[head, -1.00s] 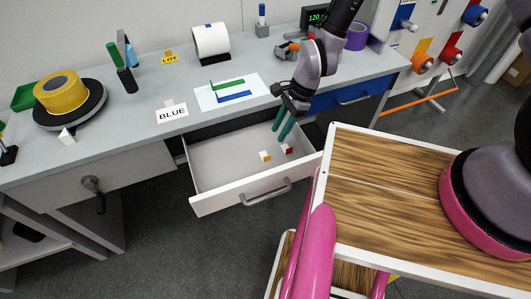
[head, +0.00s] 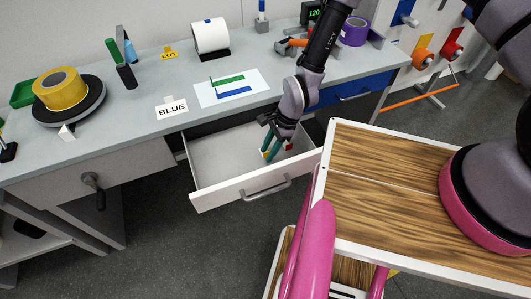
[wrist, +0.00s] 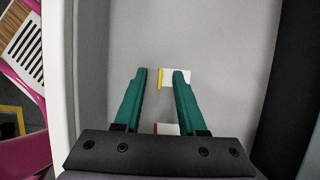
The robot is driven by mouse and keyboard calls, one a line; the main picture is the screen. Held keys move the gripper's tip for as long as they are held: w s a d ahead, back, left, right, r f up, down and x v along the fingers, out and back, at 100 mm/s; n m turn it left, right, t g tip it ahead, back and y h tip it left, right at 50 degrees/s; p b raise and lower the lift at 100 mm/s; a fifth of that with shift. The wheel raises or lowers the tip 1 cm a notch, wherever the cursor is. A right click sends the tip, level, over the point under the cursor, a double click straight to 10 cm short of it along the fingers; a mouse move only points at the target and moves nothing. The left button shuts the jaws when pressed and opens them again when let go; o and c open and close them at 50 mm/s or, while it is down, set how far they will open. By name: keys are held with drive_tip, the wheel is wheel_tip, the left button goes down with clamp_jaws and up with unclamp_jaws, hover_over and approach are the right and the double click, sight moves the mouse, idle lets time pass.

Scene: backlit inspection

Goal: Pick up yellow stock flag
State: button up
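The yellow stock flag (wrist: 160,79) lies in the open drawer (wrist: 225,60): a small white piece with a yellow edge. In the wrist view its yellow edge is between the fingertips of my gripper (wrist: 161,71), and its white part reaches past the right finger. My gripper is open, with clear gaps beside the yellow edge. In the head view my gripper (head: 268,157) is down inside the drawer, and its fingers mostly hide the flag. I cannot tell how high the fingertips are above the drawer floor.
A red-edged flag (head: 289,146) lies close by in the drawer; it shows partly between the finger bases in the wrist view (wrist: 167,128). The drawer's front wall (head: 245,191) stands near. A yellow LOT sign (head: 169,52) and yellow tape roll (head: 61,89) are on the bench.

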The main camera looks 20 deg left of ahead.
clamp_jaws()
drive_tip(key=shift+r, duration=0.15)
